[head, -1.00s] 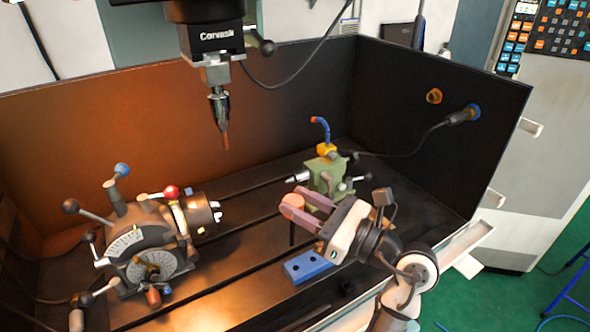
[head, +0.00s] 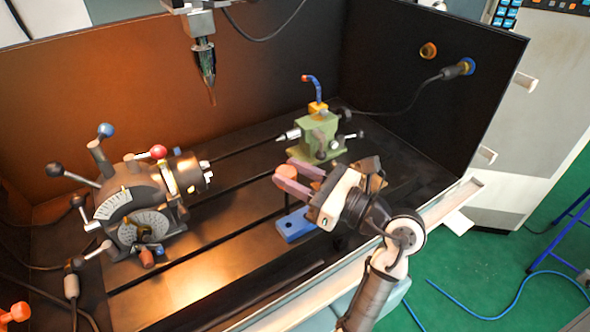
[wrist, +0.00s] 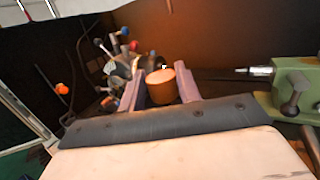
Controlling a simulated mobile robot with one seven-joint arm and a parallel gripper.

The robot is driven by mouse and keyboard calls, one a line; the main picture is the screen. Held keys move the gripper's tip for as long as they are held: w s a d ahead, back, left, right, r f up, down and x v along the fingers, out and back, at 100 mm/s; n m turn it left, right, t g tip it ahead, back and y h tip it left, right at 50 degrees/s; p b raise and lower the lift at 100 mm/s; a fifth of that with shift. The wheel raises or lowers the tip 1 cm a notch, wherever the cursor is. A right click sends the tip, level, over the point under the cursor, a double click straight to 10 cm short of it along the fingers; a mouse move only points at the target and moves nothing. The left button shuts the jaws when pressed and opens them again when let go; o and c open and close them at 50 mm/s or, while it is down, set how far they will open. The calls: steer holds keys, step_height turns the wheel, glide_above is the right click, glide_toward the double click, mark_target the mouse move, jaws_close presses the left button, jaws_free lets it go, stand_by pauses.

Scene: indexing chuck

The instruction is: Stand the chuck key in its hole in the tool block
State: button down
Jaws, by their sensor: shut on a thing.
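The chuck key has an orange round head (head: 286,171) and a dark shaft pointing down. My gripper (head: 283,178) is shut on it just below the head, with one pale purple finger on each side. The key looks upright. In the wrist view the orange head (wrist: 160,84) sits between the two fingers (wrist: 161,92); its shaft is hidden there. The tool block is a small blue block (head: 297,225) with dark holes, below my gripper on the machine table. The shaft's lower end is near the block's back left edge; I cannot tell whether it touches or enters a hole.
A green tailstock (head: 318,137) stands close behind my gripper, and it shows at right in the wrist view (wrist: 298,85). The indexing chuck (head: 185,172) with its levers is at left. A spindle tool (head: 206,68) hangs above. The table between chuck and block is clear.

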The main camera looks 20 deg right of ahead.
steer(key=shift+f+b, duration=0.6)
steer(key=shift+f, duration=0.8)
steer(key=shift+s+d+b, duration=0.1)
steer(key=shift+s+b, duration=0.05)
steer(key=shift+b, duration=0.8)
stand_by(0.8)
steer(key=shift+f+b, duration=1.4)
steer(key=shift+b, duration=0.3)
steer(key=c, duration=0.9)
jaws_free()
steer(key=b+v, duration=0.3)
steer(key=v, duration=1.1)
steer(key=shift+b, duration=0.3)
